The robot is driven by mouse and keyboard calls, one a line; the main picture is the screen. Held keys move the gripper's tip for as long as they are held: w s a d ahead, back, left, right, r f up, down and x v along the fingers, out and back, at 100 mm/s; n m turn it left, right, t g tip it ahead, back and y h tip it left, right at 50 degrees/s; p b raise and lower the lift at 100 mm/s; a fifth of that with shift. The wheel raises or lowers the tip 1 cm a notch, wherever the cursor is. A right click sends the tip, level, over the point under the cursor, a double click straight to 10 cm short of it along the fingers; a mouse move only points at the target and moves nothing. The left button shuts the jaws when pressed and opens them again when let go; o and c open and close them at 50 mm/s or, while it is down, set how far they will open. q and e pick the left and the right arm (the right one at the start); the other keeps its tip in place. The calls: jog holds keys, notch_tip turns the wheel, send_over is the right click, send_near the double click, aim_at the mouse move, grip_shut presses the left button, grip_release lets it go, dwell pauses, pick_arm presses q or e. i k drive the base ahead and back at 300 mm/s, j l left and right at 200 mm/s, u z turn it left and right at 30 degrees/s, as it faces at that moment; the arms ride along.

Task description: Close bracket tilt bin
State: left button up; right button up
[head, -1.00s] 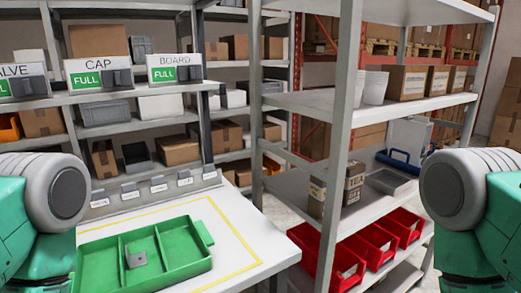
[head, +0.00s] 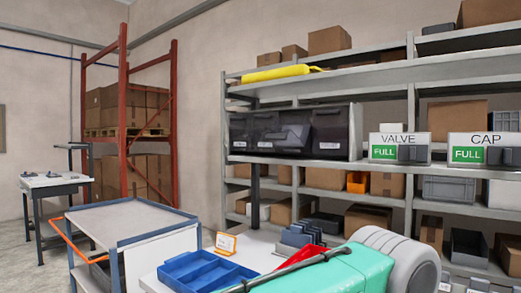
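A row of dark, see-through tilt bins (head: 332,130) sits on the middle shelf of the grey rack in the head view. The front of the middle bin (head: 287,135) appears to lean outward, as if tilted open. Small pale labels show on the bins, but they are too small to read, so I cannot tell which one is the bracket bin. A green and grey part of my own arm covers the lower right. Neither of my grippers is in view, and nothing is seen touching the bins.
A white bench below holds a blue divided tray (head: 200,272), a small orange-edged sign (head: 226,243) and a red bin (head: 302,258). A grey cart (head: 125,219) stands at left. VALVE (head: 399,147) and CAP (head: 484,149) signs, both reading FULL, stand right of the bins.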

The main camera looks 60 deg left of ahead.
aim_at(301, 138)
jog(key=u, duration=1.75)
